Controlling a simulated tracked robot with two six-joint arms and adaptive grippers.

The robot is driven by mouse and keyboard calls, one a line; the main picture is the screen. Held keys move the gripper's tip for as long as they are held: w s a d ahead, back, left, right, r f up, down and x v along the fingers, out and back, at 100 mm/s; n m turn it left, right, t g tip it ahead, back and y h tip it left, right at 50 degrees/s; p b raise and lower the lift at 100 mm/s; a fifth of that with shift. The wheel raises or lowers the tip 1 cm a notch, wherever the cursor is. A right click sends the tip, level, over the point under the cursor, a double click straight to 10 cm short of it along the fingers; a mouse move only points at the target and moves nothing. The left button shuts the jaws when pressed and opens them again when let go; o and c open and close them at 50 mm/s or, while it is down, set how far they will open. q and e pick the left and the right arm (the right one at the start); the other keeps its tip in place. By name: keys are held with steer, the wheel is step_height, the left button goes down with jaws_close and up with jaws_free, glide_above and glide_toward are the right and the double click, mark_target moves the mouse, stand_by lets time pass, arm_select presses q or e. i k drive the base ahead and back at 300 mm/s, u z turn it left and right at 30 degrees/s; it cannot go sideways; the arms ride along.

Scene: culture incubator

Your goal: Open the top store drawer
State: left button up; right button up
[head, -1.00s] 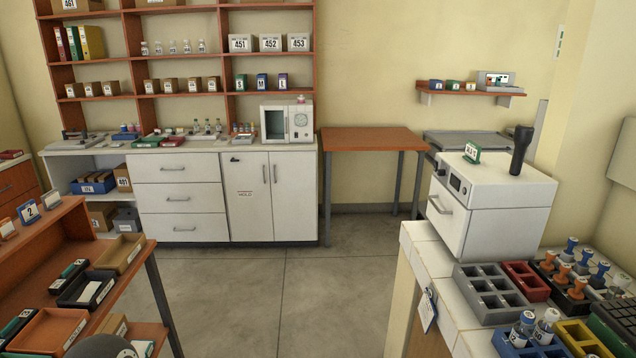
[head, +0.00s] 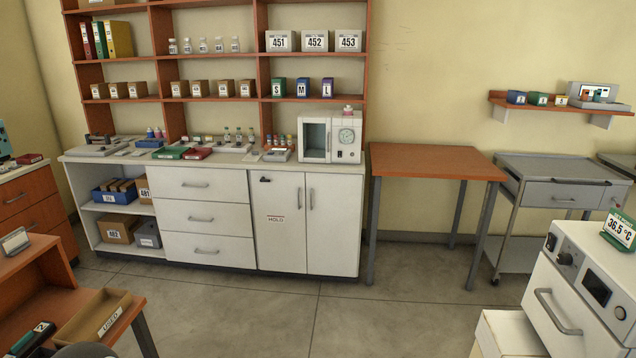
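The white store cabinet (head: 160,219) stands against the back wall, with a column of three drawers. The top drawer (head: 208,184) is shut flush, with a grey bar handle (head: 195,185) on its front. The middle drawer (head: 202,217) and the bottom drawer (head: 207,249) below it are also shut. To their right are two closed cabinet doors (head: 290,240) with a label reading HOLD. Neither of my grippers shows in the view; the cabinet is some way off across the floor.
Bare floor (head: 250,315) lies in front of the cabinet. A wooden shelf unit with a USED tray (head: 97,318) is at the near left. A white device (head: 575,290) stands at the near right. An orange-topped table (head: 430,160) is right of the cabinet.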

mark_target(208, 184)
steer(key=u, duration=0.1)
steer(key=i, duration=1.35)
steer(key=u, duration=0.2)
steer(key=i, duration=1.45)
steer(key=u, duration=0.1)
